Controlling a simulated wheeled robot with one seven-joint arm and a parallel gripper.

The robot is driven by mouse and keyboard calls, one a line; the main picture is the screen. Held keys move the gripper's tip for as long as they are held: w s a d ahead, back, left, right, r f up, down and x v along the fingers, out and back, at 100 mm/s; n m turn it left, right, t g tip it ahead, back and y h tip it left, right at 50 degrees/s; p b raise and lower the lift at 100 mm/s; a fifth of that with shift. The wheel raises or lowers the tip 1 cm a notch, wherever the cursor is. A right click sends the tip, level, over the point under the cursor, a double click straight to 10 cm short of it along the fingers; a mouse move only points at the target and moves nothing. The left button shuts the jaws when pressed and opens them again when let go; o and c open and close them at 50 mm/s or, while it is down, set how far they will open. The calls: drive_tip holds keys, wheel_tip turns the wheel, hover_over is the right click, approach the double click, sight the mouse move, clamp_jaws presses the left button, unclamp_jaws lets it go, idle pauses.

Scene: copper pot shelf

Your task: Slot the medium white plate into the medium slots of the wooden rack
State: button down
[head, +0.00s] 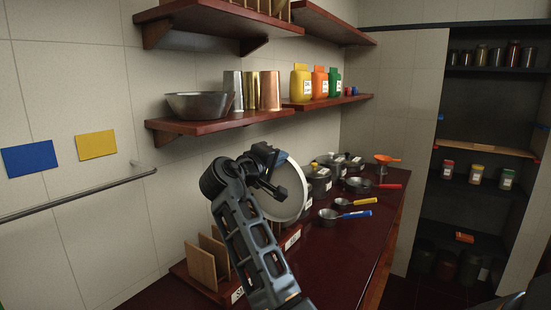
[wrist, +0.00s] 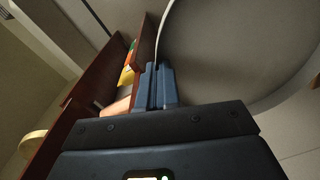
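The white plate (head: 291,200) is held up on edge, tilted, above the dark red counter. It fills the upper right of the wrist view (wrist: 225,50) as a large pale disc. My gripper (head: 276,163) is shut on the plate's rim; in the wrist view its two blue fingers (wrist: 159,86) pinch the edge. The wooden rack (head: 205,262), with upright light-wood dividers, stands on the counter at the lower left. The plate is above and to the right of these dividers, apart from them. My arm hides part of the rack and its slots.
Lidded pots (head: 319,180) and pans with coloured handles stand on the counter behind the plate. A wall shelf (head: 220,124) with a metal bowl (head: 199,104), cups and coloured jars juts out above the arm. The counter's front right (head: 350,246) is clear.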

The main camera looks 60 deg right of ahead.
drive_tip(key=shift+w+f+b, duration=0.55)
drive_tip(key=shift+w+b, duration=1.65)
drive_tip(key=shift+w, duration=2.7)
drive_tip(key=shift+d+f+b, duration=0.2)
drive_tip(key=shift+f+b, duration=3.25)
drive_tip(key=shift+f, duration=2.3)
drive_tip(key=c, duration=1.3)
unclamp_jaws()
drive_tip(key=shift+c, duration=0.3)
drive_tip(key=shift+a, duration=0.15)
drive_tip(key=shift+w+a+r+p, duration=0.1)
drive_tip(key=shift+a+p, duration=0.4)
drive_tip(key=shift+a, duration=1.6)
